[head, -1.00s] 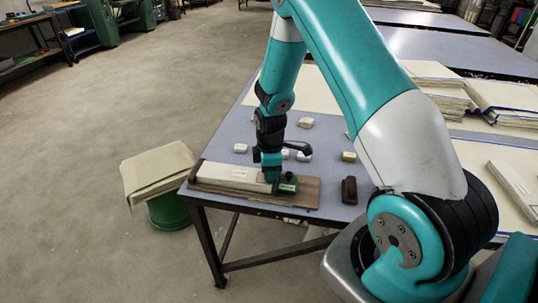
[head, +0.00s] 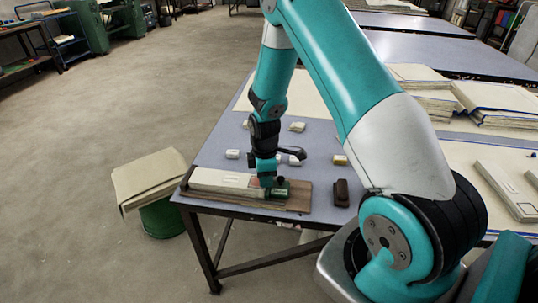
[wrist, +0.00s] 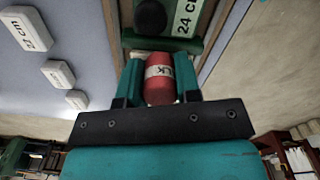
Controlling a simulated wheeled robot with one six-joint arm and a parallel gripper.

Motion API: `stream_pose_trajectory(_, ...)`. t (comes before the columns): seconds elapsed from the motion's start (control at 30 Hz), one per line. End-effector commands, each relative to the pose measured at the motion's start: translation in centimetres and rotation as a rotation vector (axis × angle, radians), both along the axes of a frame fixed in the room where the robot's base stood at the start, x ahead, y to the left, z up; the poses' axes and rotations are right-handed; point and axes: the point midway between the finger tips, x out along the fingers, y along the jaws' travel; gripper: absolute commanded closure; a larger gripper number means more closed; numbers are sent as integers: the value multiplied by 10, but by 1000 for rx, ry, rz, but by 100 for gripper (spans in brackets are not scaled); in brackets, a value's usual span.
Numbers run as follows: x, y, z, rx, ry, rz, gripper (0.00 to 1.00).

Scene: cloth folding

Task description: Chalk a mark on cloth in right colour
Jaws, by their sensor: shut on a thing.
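My gripper (wrist: 159,65) is shut on a red chalk stick (wrist: 160,90) with a white lettered band. In the head view my gripper (head: 267,178) is low over a brown board (head: 299,198) at the table's near edge. Folded cream cloth (head: 222,181) lies on the board, left of my gripper. A green piece (head: 283,189) with a dark knob lies at my gripper; in the wrist view this green piece (wrist: 192,46) is just past the fingertips, by a "24 cm" label (wrist: 187,18). The chalk's tip is hidden, so I cannot tell whether it touches the cloth.
Several small pale blocks (head: 232,154) lie on the table (head: 208,153) behind the board; some carry cm labels in the wrist view (wrist: 25,29). A dark brown block (head: 341,193) stands right of the board. A cloth-topped green bin (head: 162,219) stands left on the floor.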

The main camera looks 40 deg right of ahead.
Motion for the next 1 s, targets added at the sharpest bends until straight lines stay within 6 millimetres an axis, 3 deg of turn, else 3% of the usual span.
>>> stream_pose_trajectory(0.07, 2, 4, 24, -2, -6, 7, 91)
stream_pose_trajectory(0.6, 5, 15, 71, -1, -3, 25, 91)
stream_pose_trajectory(1.0, 5, 17, 79, 0, -2, 27, 91)
